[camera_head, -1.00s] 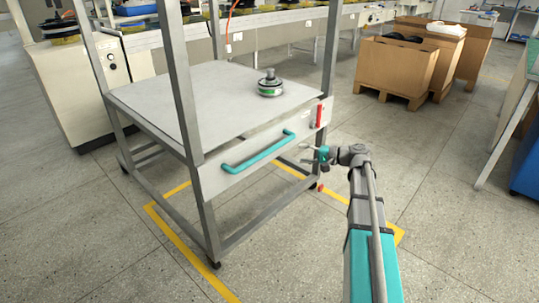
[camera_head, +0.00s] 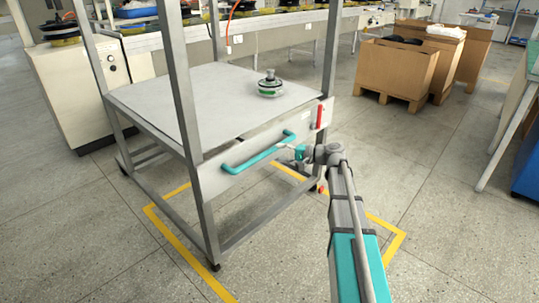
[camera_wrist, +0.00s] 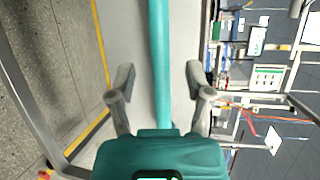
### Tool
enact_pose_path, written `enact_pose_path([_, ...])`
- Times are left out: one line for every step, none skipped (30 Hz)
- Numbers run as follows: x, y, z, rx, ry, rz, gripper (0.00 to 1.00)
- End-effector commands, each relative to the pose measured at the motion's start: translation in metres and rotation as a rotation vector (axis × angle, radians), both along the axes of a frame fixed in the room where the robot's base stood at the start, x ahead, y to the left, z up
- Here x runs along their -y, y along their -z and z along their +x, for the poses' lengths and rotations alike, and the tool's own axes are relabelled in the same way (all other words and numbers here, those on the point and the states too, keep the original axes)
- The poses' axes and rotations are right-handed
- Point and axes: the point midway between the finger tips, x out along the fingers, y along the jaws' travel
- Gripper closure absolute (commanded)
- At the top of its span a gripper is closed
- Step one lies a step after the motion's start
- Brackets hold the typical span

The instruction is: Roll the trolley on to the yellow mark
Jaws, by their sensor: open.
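The trolley (camera_head: 140,98) is a grey metal frame with a flat deck and a teal bar handle (camera_head: 240,163) on its front panel. The yellow mark (camera_head: 178,249) is a taped outline on the floor. The trolley's front stands over the mark and its rear reaches beyond the mark's back line. My gripper (camera_head: 299,152) is at the right end of the handle. In the wrist view the handle (camera_wrist: 160,60) runs between the two spread fingers of my gripper (camera_wrist: 159,82), with gaps on both sides.
A hub motor (camera_head: 270,85) sits on the trolley's deck. A red lever (camera_head: 320,115) is on the front panel's right end. A conveyor line (camera_head: 280,18) is behind, cardboard boxes (camera_head: 395,70) stand at back right. The floor in front is clear.

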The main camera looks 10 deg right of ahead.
Motion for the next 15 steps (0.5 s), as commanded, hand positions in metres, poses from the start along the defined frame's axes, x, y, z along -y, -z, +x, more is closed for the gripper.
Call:
enact_pose_path([-0.007,0.003,0.005,0.000,-0.001,0.000,0.35])
enact_pose_path([-0.011,0.004,0.008,0.000,-0.001,0.000,0.35])
enact_pose_path([-0.016,0.005,0.010,0.000,-0.002,0.000,0.35])
enact_pose_path([-0.020,0.005,0.012,0.000,-0.002,0.000,0.35])
enact_pose_path([-0.023,0.006,0.014,0.000,-0.001,0.000,0.35])
enact_pose_path([-0.027,0.007,0.017,0.000,-0.001,0.000,0.35])
enact_pose_path([-0.030,0.007,0.019,0.000,-0.001,0.000,0.35])
enact_pose_path([-0.033,0.008,0.021,0.000,-0.001,0.000,0.35])
enact_pose_path([-0.036,0.009,0.023,0.000,-0.001,0.000,0.35])
enact_pose_path([-0.038,0.009,0.024,0.000,-0.001,0.000,0.35])
enact_pose_path([-0.040,0.009,0.025,0.000,-0.001,0.000,0.35])
enact_pose_path([-0.042,0.010,0.026,0.000,0.000,0.000,0.35])
enact_pose_path([-0.044,0.010,0.027,0.000,0.000,0.000,0.35])
enact_pose_path([-0.045,0.010,0.028,0.000,0.000,0.000,0.35])
enact_pose_path([-0.047,0.010,0.029,0.000,0.000,0.000,0.35])
